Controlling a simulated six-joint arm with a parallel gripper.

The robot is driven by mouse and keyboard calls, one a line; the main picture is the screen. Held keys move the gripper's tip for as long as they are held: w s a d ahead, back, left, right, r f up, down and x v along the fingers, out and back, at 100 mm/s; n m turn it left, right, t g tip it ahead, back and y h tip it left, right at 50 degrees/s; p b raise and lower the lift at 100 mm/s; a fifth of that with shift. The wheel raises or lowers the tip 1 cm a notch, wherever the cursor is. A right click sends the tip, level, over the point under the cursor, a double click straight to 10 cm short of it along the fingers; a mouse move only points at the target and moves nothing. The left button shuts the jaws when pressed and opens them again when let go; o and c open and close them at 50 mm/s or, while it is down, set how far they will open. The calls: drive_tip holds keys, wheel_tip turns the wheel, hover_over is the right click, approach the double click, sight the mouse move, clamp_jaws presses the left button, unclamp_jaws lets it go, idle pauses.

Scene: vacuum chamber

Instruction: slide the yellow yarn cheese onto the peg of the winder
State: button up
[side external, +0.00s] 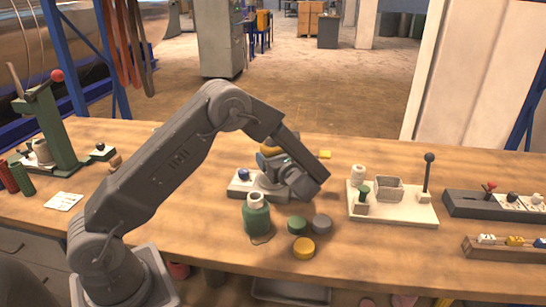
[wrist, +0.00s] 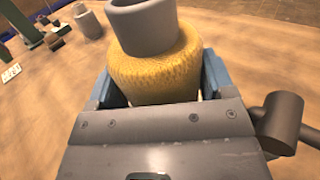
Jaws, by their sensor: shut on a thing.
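The yellow yarn cheese (wrist: 155,75) fills the space between the blue fingers of my gripper (wrist: 157,88) in the wrist view. A hollow grey tube (wrist: 141,25) stands out of its far end. In the side external view only a yellow strip of the cheese (side external: 270,149) shows at my gripper (side external: 270,157). My gripper is shut on it above a low grey base with a blue knob (side external: 243,174), which appears to be the winder (side external: 240,188). The peg cannot be made out, and my wrist hides part of this base. I cannot tell whether cheese and winder touch.
A green yarn cheese (side external: 257,220) stands close in front of the base. Green, grey and yellow discs (side external: 303,248) lie right of it. A white stand with an upright lever (side external: 400,210) is further right. A green press (side external: 48,130) stands at the left.

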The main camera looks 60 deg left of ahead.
drive_tip(key=shift+f, duration=0.15)
drive_tip(key=shift+f, duration=0.3)
drive_tip(key=o, duration=1)
drive_tip(key=shift+f, duration=0.1)
drive_tip(key=shift+c, duration=0.2)
drive_tip(key=s+d, duration=0.2)
drive_tip(key=d, duration=1.1)
drive_tip(key=shift+d, duration=0.35)
drive_tip(key=s+d+r+n+t+h, duration=0.1)
drive_tip(key=s+r+n+h, duration=0.4)
drive_tip(key=s, duration=0.3)
drive_tip(key=s+d+r+n+t+h, duration=0.1)
drive_tip(key=s+d+r+n+h, duration=0.1)
drive_tip(key=s+r+n+h, duration=0.3)
drive_tip(key=s+d+r+n+t+h, duration=0.1)
drive_tip(key=s+r+n+h, duration=0.4)
drive_tip(key=s, duration=0.7)
drive_tip(key=d+n+h, duration=0.1)
drive_tip(key=n+h, duration=0.1)
drive_tip(key=n, duration=0.2)
drive_tip(key=shift+d+n+h, duration=0.2)
drive_tip(key=shift+n+h, duration=0.1)
drive_tip(key=shift+h, duration=0.1)
